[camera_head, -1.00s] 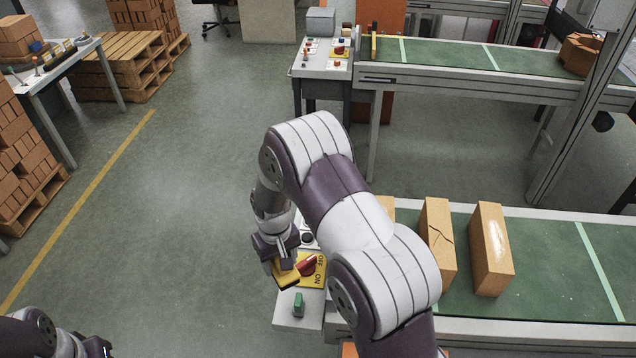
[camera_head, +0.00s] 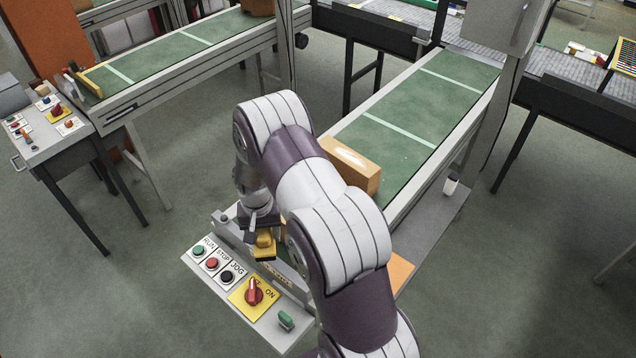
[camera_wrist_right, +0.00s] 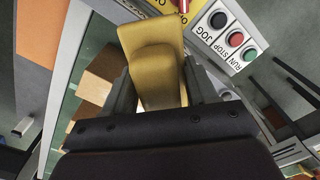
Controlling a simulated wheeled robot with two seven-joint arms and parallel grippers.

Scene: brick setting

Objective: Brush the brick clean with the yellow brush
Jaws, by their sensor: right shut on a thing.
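My right gripper (camera_head: 262,226) is shut on the yellow brush (camera_head: 265,243), above the near edge of the conveyor beside the control panel. In the right wrist view the yellow brush (camera_wrist_right: 155,65) sits between the two dark fingers; its bristles are not clear there. A brick (camera_head: 352,166) with a pale, shiny patch on top rests on the green belt, beyond my right arm and apart from the brush. In the right wrist view, brick surfaces (camera_wrist_right: 103,73) show left of the gripper. My right arm hides part of the belt. My left gripper is not in view.
A control panel (camera_head: 238,284) with several buttons and a red switch lies in front of the gripper. The green belt (camera_head: 410,120) is clear beyond the brick. Another conveyor (camera_head: 190,50) and a button table (camera_head: 45,130) stand at the back left.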

